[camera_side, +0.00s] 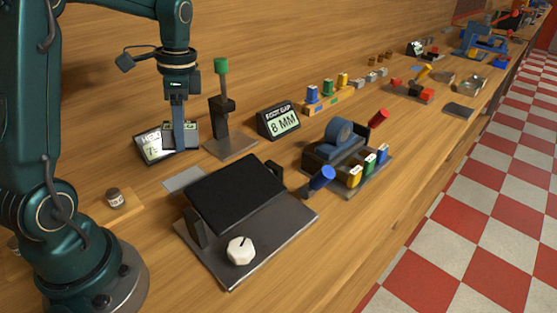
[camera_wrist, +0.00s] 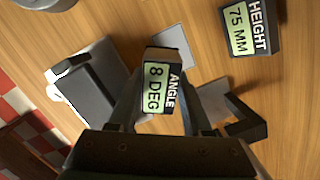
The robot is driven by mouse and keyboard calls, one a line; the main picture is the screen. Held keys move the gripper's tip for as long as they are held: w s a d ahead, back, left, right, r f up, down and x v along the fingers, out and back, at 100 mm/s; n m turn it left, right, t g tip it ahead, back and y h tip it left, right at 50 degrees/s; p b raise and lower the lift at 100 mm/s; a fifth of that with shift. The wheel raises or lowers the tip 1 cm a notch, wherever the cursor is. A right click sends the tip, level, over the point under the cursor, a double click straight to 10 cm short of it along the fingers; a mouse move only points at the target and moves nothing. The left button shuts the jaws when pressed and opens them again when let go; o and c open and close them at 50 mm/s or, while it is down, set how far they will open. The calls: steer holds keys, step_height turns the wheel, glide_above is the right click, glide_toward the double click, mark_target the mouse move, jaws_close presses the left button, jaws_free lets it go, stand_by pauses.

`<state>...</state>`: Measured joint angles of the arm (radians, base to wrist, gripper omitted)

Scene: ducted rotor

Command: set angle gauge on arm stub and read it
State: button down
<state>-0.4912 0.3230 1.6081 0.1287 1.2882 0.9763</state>
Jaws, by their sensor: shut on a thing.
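The angle gauge (camera_wrist: 158,86) is a small dark block with a pale green display reading "ANGLE 8 DEG" in the wrist view. My gripper (camera_wrist: 160,108) is shut on it, with one finger at each side. In the side view my gripper (camera_side: 179,120) points down and holds the gauge (camera_side: 181,136) above the bench, left of a dark post stand with a green top (camera_side: 221,100). I cannot tell for sure which part is the arm stub. The gauge appears clear of the black tilted plate (camera_side: 236,192) on its grey base, which also shows in the wrist view (camera_wrist: 98,78).
A height display (camera_wrist: 248,30) reads 75 MM; in the side view it is partly behind the gauge. A root gap display (camera_side: 281,123) reads 8 MM. A white knob (camera_side: 240,250) sits on the plate's base. A tape fixture (camera_side: 342,150) with coloured handles stands to the right.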

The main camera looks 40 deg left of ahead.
mark_target(238, 189)
steer(key=d+m, duration=0.2)
steer(key=d, duration=0.1)
steer(key=w+d+r+m+y, duration=0.1)
steer(key=d+m, duration=0.2)
steer(key=w+d+r+m, duration=0.1)
steer(key=d+m, duration=0.1)
steer(key=d, duration=0.1)
steer(key=shift+w+d+r+m+y, duration=0.1)
steer(key=shift+d+r+m+y, duration=0.05)
steer(key=shift+m+y, duration=0.15)
steer(key=d+m+t+y, duration=0.1)
steer(key=d+m, duration=0.3)
steer(key=d, duration=0.4)
steer(key=shift+d+r, duration=0.4)
steer(key=shift+x, duration=3.3)
steer(key=shift+a+f, duration=0.1)
steer(key=shift+a, duration=0.1)
steer(key=shift+c, duration=1.3)
jaws_free()
